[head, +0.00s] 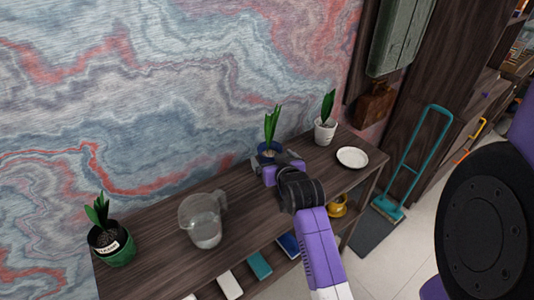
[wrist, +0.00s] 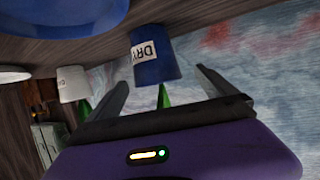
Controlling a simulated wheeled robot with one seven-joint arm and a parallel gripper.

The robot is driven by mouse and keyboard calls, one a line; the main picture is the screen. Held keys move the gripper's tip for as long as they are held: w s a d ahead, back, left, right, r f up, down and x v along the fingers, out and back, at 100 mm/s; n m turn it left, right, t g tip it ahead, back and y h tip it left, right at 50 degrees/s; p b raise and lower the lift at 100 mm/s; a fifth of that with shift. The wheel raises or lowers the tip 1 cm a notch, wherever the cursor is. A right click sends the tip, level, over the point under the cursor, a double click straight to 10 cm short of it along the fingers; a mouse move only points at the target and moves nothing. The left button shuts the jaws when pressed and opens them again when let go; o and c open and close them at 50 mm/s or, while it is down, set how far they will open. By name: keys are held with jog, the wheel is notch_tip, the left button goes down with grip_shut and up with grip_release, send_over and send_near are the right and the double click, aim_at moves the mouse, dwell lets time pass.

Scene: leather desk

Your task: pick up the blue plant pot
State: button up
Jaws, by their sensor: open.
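The blue plant pot (head: 268,147) with upright green leaves stands on the dark wooden shelf top, near the wall. My gripper (head: 273,161) is at its near side and hides its lower part in the head view. In the wrist view, the blue pot (wrist: 158,62) appears upside down with a white label showing letters like "DRY". There, my open gripper (wrist: 162,80) has one finger on each side of the pot's outline, with gaps visible. I see no clear contact, and nothing is held.
A white pot (head: 325,131) with a plant and a white plate (head: 352,157) are to the right. A glass pitcher (head: 204,222) and a green pot (head: 112,246) are to the left. A blue round dish (wrist: 65,15) is close in the wrist view. The patterned wall (head: 170,90) is behind.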

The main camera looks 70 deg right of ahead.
aim_at(269, 151)
jog(key=shift+w+d+f, duration=0.1)
jog(key=shift+w+d, duration=0.25)
jog(key=shift+d, duration=0.15)
jog(key=shift+p+x, duration=0.4)
jog(key=shift+x, duration=3.1)
jog(key=shift+s+d, duration=0.15)
jog(key=shift+c, duration=0.3)
jog(key=c, duration=1.8)
